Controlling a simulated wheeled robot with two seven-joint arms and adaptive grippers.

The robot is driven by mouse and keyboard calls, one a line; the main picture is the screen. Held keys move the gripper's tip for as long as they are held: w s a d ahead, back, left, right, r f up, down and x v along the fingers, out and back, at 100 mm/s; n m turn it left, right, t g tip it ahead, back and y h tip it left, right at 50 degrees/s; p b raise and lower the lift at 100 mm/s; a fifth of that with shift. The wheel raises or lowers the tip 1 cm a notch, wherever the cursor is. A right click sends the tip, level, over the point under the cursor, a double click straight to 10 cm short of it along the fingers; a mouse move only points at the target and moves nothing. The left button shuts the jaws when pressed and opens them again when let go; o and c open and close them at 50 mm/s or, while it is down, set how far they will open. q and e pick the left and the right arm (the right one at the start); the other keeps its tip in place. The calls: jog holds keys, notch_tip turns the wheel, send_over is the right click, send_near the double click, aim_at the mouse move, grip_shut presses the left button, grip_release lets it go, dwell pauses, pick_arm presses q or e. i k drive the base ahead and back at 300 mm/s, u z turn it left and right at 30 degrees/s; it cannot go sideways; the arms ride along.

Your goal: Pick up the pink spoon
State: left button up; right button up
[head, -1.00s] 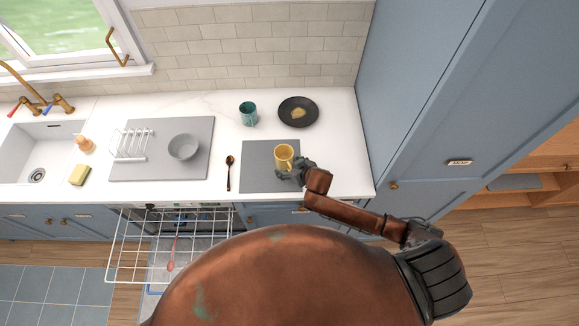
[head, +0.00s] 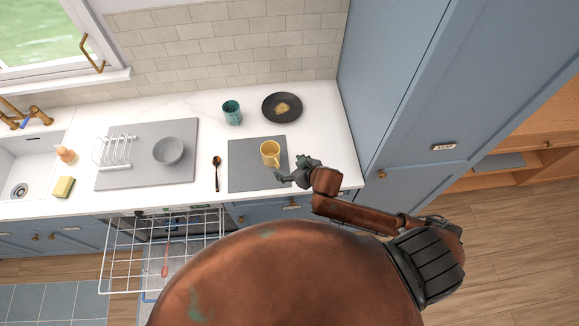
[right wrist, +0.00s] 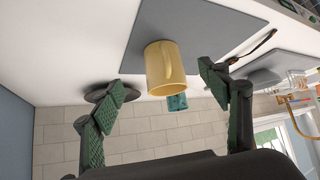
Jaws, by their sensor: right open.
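The pink spoon (head: 166,258) lies in the white wire rack (head: 122,270) of the open dishwasher, below the counter in the head view. Its bowl is toward the front and its thin handle points to the counter. My right gripper (head: 291,170) is open and empty over the counter's front edge, well right of the spoon. It is just beside a yellow mug (head: 269,148) standing on a grey mat (head: 243,178). In the right wrist view the mug (right wrist: 160,70) shows beyond the spread fingers. My left gripper is not in view.
A dark spoon (head: 217,172) lies on the counter left of the mat. A grey bowl (head: 168,151) and white toast rack (head: 116,152) stand on a grey board. A tall blue cabinet (head: 400,110) bounds the right.

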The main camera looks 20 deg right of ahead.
aim_at(165, 270)
jog(key=u, duration=1.45)
